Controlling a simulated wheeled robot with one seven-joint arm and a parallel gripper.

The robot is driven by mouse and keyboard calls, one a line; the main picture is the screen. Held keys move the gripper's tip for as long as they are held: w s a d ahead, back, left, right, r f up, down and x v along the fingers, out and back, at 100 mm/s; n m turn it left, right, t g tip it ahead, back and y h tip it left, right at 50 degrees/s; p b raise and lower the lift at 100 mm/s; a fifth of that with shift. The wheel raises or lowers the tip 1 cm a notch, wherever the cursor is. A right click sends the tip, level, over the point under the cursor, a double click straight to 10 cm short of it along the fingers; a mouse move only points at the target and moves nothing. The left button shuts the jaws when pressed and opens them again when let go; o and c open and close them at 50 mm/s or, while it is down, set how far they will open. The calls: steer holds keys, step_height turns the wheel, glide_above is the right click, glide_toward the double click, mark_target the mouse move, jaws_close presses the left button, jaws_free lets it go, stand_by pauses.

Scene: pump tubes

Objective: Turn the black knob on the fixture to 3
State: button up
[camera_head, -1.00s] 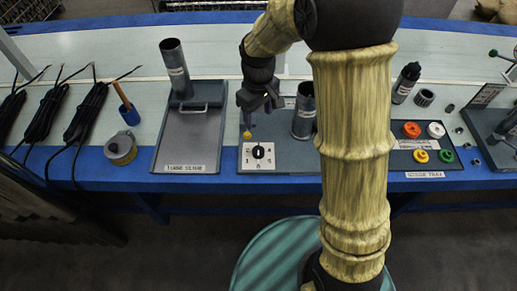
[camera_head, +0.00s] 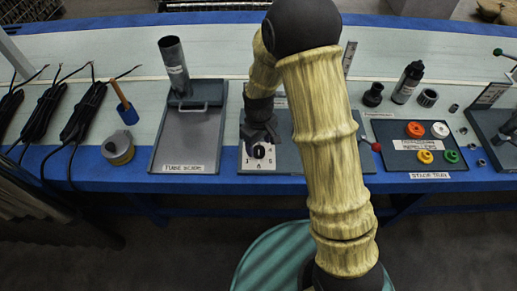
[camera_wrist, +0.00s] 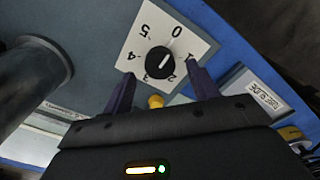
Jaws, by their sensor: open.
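The black knob (camera_wrist: 158,61) sits on a white dial plate (camera_wrist: 185,42) numbered 0 to 5 on the grey fixture (camera_wrist: 85,70). Its white line runs toward the 0 side at one end and the 3 side at the other; I cannot tell which end is the pointer. In the head view the knob (camera_head: 259,152) shows just below my gripper (camera_head: 260,138). In the wrist view my gripper (camera_wrist: 160,72) is open and empty, with its dark fingertips near either side of the knob, apart from it. My arm hides part of the fixture in the head view.
A grey tube (camera_wrist: 30,75) stands on the fixture. A grey tray with a tube (camera_head: 175,65) is left of the fixture; a tray of coloured rings (camera_head: 416,131) is right.

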mark_target(259, 153)
steer(key=shift+f, duration=1.45)
steer(key=c, duration=1)
steer(key=shift+r+m, duration=0.1)
steer(key=shift+m, duration=0.2)
